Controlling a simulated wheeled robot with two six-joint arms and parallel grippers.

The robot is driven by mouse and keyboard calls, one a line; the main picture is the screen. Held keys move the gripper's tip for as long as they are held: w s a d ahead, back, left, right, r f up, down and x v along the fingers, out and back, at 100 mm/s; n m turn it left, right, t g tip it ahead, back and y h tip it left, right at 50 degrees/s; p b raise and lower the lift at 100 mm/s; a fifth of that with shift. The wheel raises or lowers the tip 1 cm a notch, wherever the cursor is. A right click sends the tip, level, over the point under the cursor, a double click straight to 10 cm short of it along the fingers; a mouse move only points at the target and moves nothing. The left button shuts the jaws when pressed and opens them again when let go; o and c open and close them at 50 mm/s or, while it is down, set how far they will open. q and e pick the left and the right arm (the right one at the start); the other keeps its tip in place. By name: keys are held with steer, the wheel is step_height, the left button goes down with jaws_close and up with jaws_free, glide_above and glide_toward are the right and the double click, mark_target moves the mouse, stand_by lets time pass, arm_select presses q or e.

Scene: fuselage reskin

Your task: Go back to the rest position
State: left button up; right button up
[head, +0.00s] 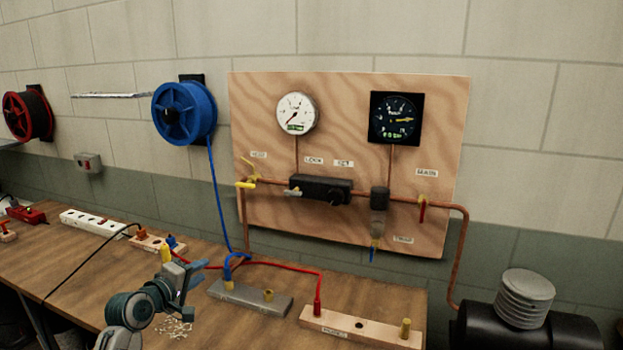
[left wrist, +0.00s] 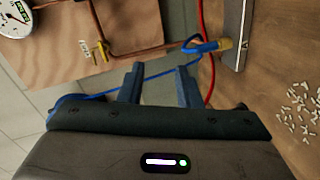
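My left gripper (head: 186,280) is above the wooden bench (head: 60,262), left of the grey metal block (head: 250,297). In the left wrist view its two blue-grey fingers (left wrist: 159,84) stand apart with nothing between them. A blue hose (left wrist: 158,78) and a red hose (left wrist: 203,20) run behind the fingers. In that view the blue hose ends at a brass fitting (left wrist: 226,44) on the grey block (left wrist: 236,28). My right gripper is not in view.
A wooden panel (head: 340,220) with two gauges and copper piping stands behind the bench. A wooden block (head: 360,328) with a red plug (head: 317,307) lies at the bench's right. White bits (head: 176,328) are scattered near my left gripper. A black tank (head: 490,330) stands at right.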

arm_select(q)
steer(key=s+d+f+m+g+y, duration=0.1)
steer(key=s+f+m+g+y, duration=0.2)
steer(key=s+f, duration=0.8)
steer(key=s+d+f+m+g, duration=0.2)
steer(key=s+f+m+g, duration=0.15)
steer(key=s+f, duration=0.65)
steer(key=s+a+f+m+g+y, duration=0.1)
steer(key=s+m+g+y, duration=0.15)
steer(key=s, duration=1.05)
steer(key=s+a+m+g+y, duration=0.1)
steer(key=s+a+m+g, duration=0.15)
steer(key=s, duration=1.05)
step_height(320, 180, down, 28)
steer(key=a, duration=0.2)
steer(key=s+a+f+g, duration=0.1)
steer(key=s+f, duration=1.7)
steer(key=f, duration=0.3)
steer(key=shift+s+a+f+g, duration=0.15)
steer(key=shift+s+f+g, duration=0.1)
steer(key=shift+f+g, duration=0.1)
